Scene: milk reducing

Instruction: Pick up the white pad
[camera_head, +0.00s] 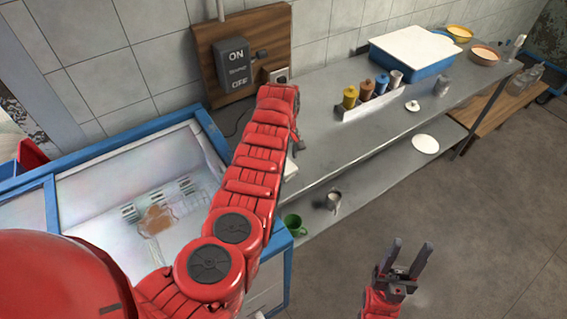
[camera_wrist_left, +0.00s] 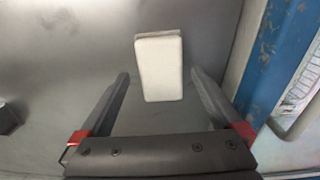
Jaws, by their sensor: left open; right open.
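The white pad (camera_wrist_left: 159,68) is a pale block with rounded corners, lying on the grey metal surface in the left wrist view. My left gripper (camera_wrist_left: 160,74) is open, with one finger on each side of the pad and a gap to both. The pad is not held. My right gripper (camera_head: 412,244) is open and empty, above the floor at the lower right.
A blue-framed freezer (camera_head: 130,200) stands left of the metal counter (camera_head: 335,140). A green mug (camera_head: 293,224) and white plate (camera_head: 425,144) are on the lower shelf.

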